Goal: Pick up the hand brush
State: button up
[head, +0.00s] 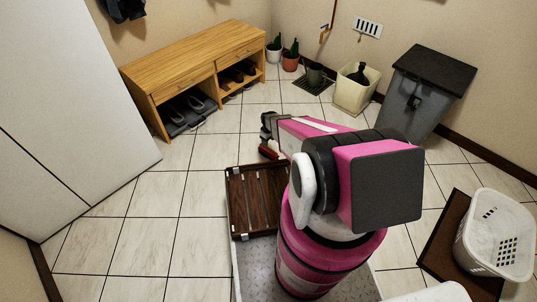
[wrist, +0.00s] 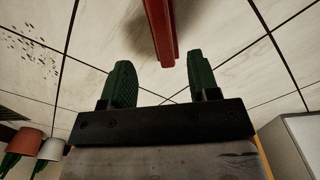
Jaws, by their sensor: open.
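A long red piece, which looks like the handle of the hand brush (wrist: 160,30), enters from the top of the wrist view. It lies ahead of the gap between the fingertips, with a dark shadow beside it on the tiles. In the head view a small red part of it (head: 268,152) shows close to my gripper (head: 267,128); my arm may hide the rest. I see no bristles. In the wrist view my gripper (wrist: 158,78) is open, its two green pads apart with nothing between them.
Dark specks (wrist: 30,45) lie on the tiles. A wooden shoe bench (head: 190,65) stands behind, with potted plants (head: 290,57), a cream bin (head: 355,88) and a grey lidded bin (head: 420,95) to its right. A white basket (head: 495,235) stands at right. Tiles at left are clear.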

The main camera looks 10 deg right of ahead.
aim_at(269, 149)
jog(key=f, duration=0.8)
jog(key=shift+s+f, duration=0.15)
jog(key=shift+s, duration=0.05)
grip_shut()
